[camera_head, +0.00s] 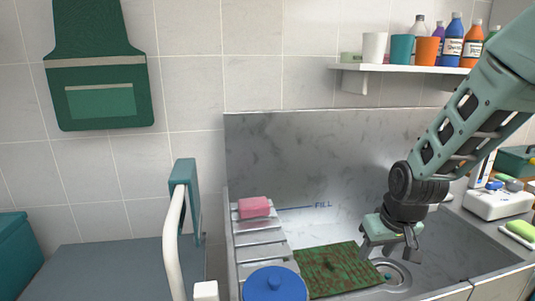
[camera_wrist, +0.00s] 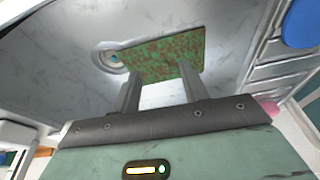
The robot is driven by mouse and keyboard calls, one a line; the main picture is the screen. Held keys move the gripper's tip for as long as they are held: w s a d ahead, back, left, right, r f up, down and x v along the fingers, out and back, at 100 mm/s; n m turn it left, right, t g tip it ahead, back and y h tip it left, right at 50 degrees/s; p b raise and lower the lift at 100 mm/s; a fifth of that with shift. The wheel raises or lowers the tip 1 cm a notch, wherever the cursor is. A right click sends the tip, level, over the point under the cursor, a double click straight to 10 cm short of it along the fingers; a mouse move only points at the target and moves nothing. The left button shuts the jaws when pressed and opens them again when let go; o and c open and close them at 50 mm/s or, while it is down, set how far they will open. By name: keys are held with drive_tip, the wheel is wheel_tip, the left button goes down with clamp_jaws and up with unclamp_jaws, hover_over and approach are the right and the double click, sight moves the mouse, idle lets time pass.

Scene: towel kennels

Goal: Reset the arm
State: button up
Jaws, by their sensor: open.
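My gripper (camera_head: 391,250) hangs from my green arm over the right part of the metal sink, pointing down near the drain. In the wrist view my gripper (camera_wrist: 160,88) shows two parted fingers with nothing between them. A green and brown mottled towel (camera_head: 335,268) lies flat in the sink, just left of the gripper in the head view. The towel also shows in the wrist view (camera_wrist: 165,52), beyond the fingertips. I cannot tell whether a fingertip touches it.
A pink sponge (camera_head: 254,207) lies on the slatted rack (camera_head: 260,238) at the sink's left. A blue round lid (camera_head: 275,285) is in front. A shelf (camera_head: 400,69) above holds cups and bottles. A white box (camera_head: 497,204) stands on the right counter. A green apron (camera_head: 98,75) hangs on the wall.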

drive_tip(key=s+d+r+m, duration=0.2)
drive_tip(key=s+d+r, duration=0.2)
drive_tip(key=s+d, duration=0.6)
drive_tip(key=s+a+f+n+g+b, duration=0.2)
drive_tip(key=s+a+f+n+b, duration=0.25)
drive_tip(key=s+a, duration=0.45)
drive_tip(key=s+a+f+n+g+b, duration=0.1)
drive_tip(key=s+a+f+n+b, duration=0.25)
drive_tip(key=s+a+b, duration=0.55)
wheel_tip(320, 180, up, 13)
drive_tip(key=w+a+p, duration=0.2)
drive_tip(key=p, duration=1.4)
drive_tip(key=shift+f, duration=0.2)
